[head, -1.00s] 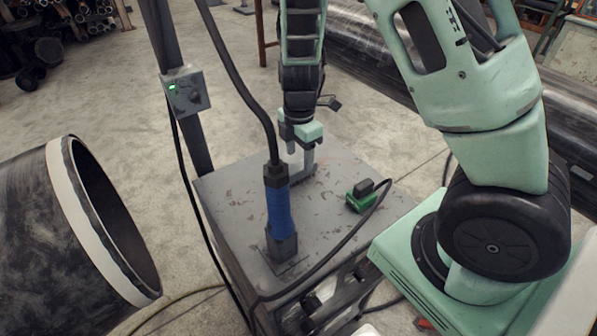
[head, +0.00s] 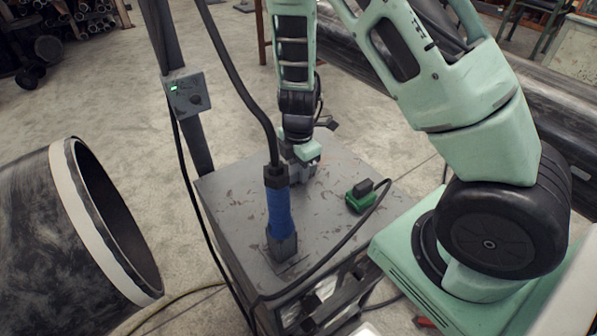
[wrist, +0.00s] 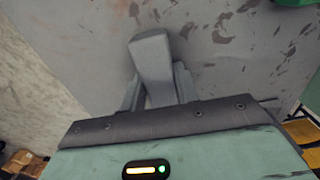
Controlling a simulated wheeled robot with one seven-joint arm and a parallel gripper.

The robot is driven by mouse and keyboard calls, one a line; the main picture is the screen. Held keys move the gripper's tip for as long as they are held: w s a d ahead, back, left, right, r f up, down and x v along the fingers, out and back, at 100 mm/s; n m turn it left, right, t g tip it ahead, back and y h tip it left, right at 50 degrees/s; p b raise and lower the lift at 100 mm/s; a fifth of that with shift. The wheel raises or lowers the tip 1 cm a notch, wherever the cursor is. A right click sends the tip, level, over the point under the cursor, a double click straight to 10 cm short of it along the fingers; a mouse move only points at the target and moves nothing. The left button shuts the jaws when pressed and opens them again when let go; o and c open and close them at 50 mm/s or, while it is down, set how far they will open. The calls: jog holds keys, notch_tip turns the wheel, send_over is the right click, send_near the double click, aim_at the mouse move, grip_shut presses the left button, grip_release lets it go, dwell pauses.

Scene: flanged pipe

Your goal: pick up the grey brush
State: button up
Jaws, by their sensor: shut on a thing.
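The grey brush (wrist: 152,58) shows in the wrist view as a plain grey block standing out beyond my fingers, over the worn grey tabletop (wrist: 235,60). My gripper (wrist: 157,88) is shut on it, with one finger on each side. In the head view my gripper (head: 301,172) is low over the back part of the cabinet top (head: 335,215), behind the blue-handled tool. The brush is mostly hidden there by the gripper. I cannot tell whether the brush touches the tabletop.
A blue-handled tool (head: 279,212) with a thick dark hose stands upright at the front left of the cabinet top. A green block (head: 358,202) with a black cable lies to the right. A post with a control box (head: 187,94) and a large flanged pipe (head: 85,225) are at left.

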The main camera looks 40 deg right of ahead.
aim_at(298, 166)
jog(key=shift+r, duration=0.1)
notch_tip(298, 166, up, 10)
jog(key=shift+f, duration=0.1)
dwell(0.4)
jog(key=shift+o, duration=0.6)
